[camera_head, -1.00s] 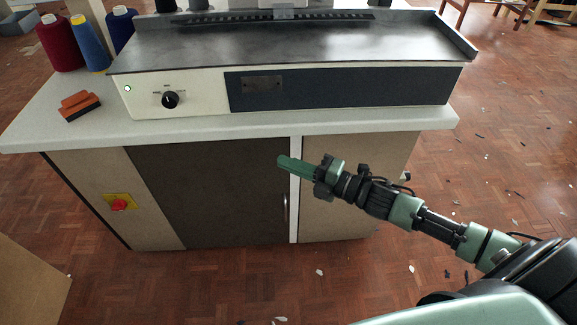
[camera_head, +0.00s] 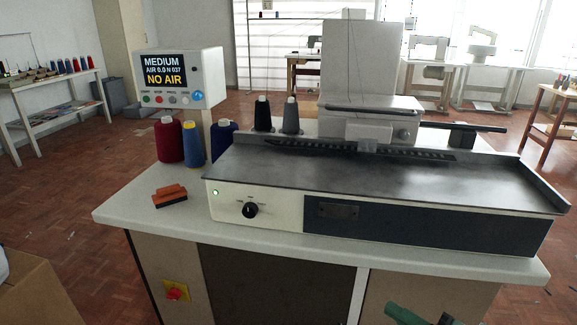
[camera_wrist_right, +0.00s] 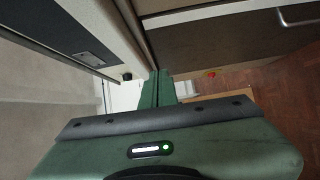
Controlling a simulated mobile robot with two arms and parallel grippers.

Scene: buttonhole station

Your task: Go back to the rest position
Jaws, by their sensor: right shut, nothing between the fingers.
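My right gripper (camera_head: 405,314) shows only in part at the bottom edge of the head view, in front of the station's cabinet. In the right wrist view its green fingers (camera_wrist_right: 157,88) are together with nothing between them. The buttonhole station (camera_head: 330,190) stands ahead, with a dark metal work surface and a cream and dark front panel. Its display (camera_head: 168,70) reads "MEDIUM", "AIR 0.0 N 037" and "NO AIR". My left gripper is not in view.
Thread cones in red (camera_head: 168,140), blue (camera_head: 193,145) and dark blue stand left on the white tabletop (camera_head: 130,205). An orange and black block (camera_head: 170,195) lies there. A cardboard box (camera_head: 40,290) is at lower left. Red floor is open on the left.

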